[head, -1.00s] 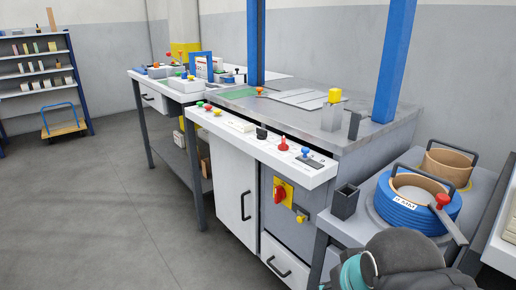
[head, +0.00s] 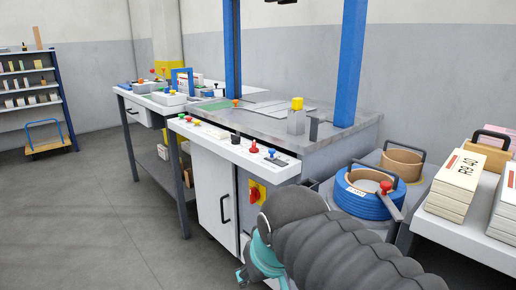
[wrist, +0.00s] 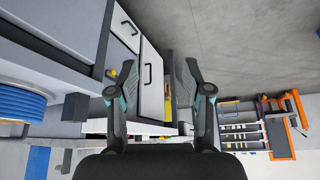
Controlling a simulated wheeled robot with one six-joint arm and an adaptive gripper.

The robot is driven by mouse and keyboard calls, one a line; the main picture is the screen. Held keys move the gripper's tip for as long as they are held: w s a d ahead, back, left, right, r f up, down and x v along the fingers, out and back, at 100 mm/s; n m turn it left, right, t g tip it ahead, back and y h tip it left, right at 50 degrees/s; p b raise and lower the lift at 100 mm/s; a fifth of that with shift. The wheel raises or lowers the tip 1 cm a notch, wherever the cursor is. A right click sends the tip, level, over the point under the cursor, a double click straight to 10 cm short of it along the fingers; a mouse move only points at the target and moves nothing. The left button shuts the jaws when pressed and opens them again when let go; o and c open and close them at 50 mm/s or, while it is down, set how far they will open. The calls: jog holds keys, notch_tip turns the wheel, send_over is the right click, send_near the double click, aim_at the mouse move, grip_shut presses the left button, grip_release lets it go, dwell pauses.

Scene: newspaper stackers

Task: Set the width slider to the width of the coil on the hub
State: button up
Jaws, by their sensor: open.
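A blue strap coil (head: 362,200) sits on the hub on a stand at the right. A white label is on its side, too small to read now, and a red-knobbed lever (head: 385,188) crosses its rim. The white control panel (head: 222,143) on the machine's front edge carries several knobs. A blue knob (head: 271,153) stands at a dark slotted plate near its right end; it looks like the slider, but its scale is unreadable. My gripper (wrist: 160,68) is open and empty in the wrist view, with cabinet fronts and floor beyond. The coil's edge shows there at left (wrist: 20,103).
A red-and-yellow switch (head: 256,191) is on the cabinet below the panel. Blue posts (head: 350,60) rise from the machine table (head: 245,122). Paper stacks (head: 455,185) stand at far right. The floor (head: 90,215) at left is clear.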

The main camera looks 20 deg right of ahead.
jog(key=w+d+r+m+h+b, duration=0.1)
jog(key=w+d+r, duration=0.2)
jog(key=w+r, duration=0.5)
jog(key=w+d+r+m, duration=0.1)
jog(key=w+d+r, duration=0.2)
jog(key=w+r, duration=0.55)
notch_tip(320, 180, up, 4)
jog(key=m+g+b, duration=0.2)
jog(key=m, duration=0.1)
send_over(272, 150)
jog(key=s+a, duration=0.2)
jog(key=s, duration=0.3)
jog(key=shift+h, duration=0.4)
jog(key=b+x, duration=0.1)
jog(key=x, duration=0.3)
jog(key=b+x, duration=0.1)
jog(key=x, duration=0.3)
jog(key=b+x, duration=0.2)
jog(key=x, duration=0.3)
jog(key=shift+w+a+r, duration=0.1)
jog(key=shift+w, duration=0.2)
grip_shut()
